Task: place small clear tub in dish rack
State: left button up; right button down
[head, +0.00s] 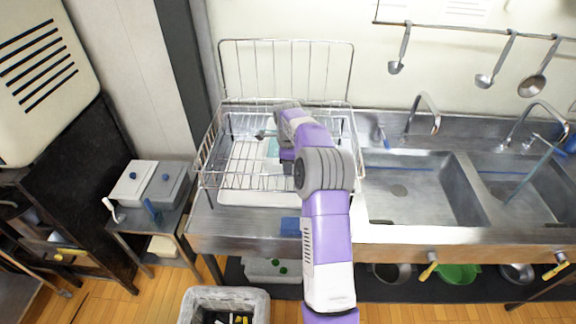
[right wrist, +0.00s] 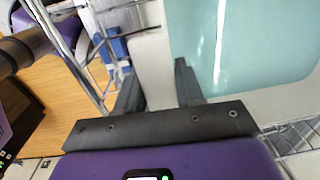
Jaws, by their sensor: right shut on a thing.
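The dish rack (head: 235,183) is a wire basket with a tall wire back, on the steel counter left of the sinks. My right gripper (head: 268,136) is inside the rack's outline in the head view, partly hidden by my own arm. A pale teal, see-through tub (head: 272,148) shows beside it, and fills the upper right of the right wrist view (right wrist: 245,45). The right gripper's dark fingers (right wrist: 158,88) stand a little apart, with a pale strip between them; the gripper is shut on the tub. Whether the tub touches the rack cannot be told. My left gripper is out of view.
A white drip tray (head: 255,198) lies under the rack. A blue block (head: 291,226) is at the counter's front. Two sinks (head: 410,190) with taps are to the right; ladles (head: 487,80) hang above. A bin (head: 225,300) stands on the floor in front.

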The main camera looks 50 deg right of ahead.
jog(key=shift+r, duration=0.1)
jog(key=c, duration=0.7)
grip_release()
jog(key=r, duration=0.4)
jog(key=r+p, duration=0.1)
jog(key=r, duration=0.3)
jog(key=r+p, duration=0.1)
jog(key=r, duration=0.3)
jog(key=shift+s+a, duration=0.2)
jog(key=shift+a, duration=0.1)
